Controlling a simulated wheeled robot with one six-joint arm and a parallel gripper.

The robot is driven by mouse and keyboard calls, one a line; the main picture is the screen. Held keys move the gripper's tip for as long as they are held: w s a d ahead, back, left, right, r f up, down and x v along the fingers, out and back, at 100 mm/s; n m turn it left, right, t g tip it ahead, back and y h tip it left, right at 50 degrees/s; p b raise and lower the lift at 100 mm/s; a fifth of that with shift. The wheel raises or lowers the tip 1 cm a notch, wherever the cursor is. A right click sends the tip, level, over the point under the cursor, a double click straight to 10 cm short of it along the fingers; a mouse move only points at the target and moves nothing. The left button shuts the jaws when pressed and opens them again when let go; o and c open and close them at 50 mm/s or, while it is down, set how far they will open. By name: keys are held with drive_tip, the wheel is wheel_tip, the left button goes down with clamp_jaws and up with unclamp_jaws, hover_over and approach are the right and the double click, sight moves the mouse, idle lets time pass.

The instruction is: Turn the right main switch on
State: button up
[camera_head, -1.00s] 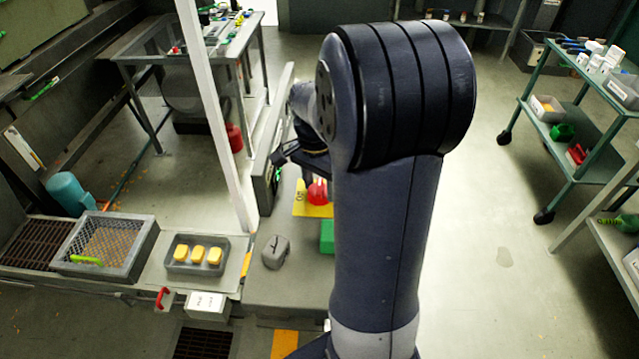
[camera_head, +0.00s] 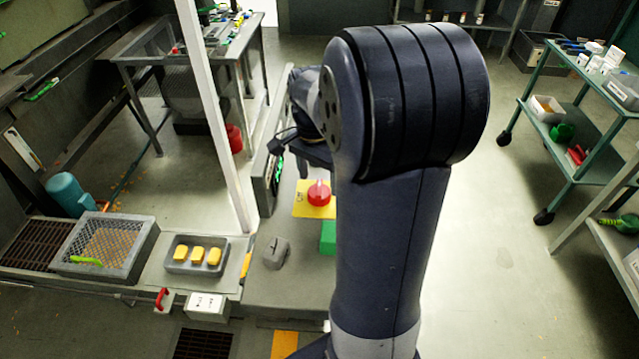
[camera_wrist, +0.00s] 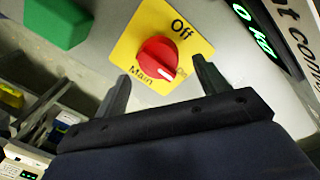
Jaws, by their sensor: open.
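The red rotary switch (camera_head: 319,194) sits on a yellow plate (camera_head: 301,208) on the grey machine top, left of my arm. In the wrist view the red knob (camera_wrist: 157,58) fills the middle of its yellow plate (camera_wrist: 127,48), which reads "Off" above and "Main" below. The knob's white mark points to the lower right, toward small, partly unreadable lettering. My gripper (camera_wrist: 160,68) is open; its two fingers show on either side of the knob, apparently apart from it. In the head view the fingers are mostly hidden by my arm.
A green block (camera_head: 328,237) and a grey lump-shaped part (camera_head: 275,253) are near the switch. A panel with green digits (camera_wrist: 252,28) stands close beside it. A tray with yellow pieces (camera_head: 196,270) and a mesh basket (camera_head: 148,246) lie left. A white post (camera_head: 215,120) rises nearby.

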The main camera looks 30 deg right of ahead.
sight(319, 186)
wheel_tip(319, 186, up, 8)
drive_tip(key=shift+w+a, duration=0.15)
drive_tip(key=shift+w, duration=0.15)
drive_tip(key=shift+f, duration=0.15)
drive_tip(key=f, duration=0.7)
drive_tip(key=s+f, duration=0.1)
drive_tip(key=f, duration=0.2)
drive_tip(key=shift+f, duration=0.35)
drive_tip(key=shift+w, duration=0.1)
drive_tip(key=shift+r, duration=0.2)
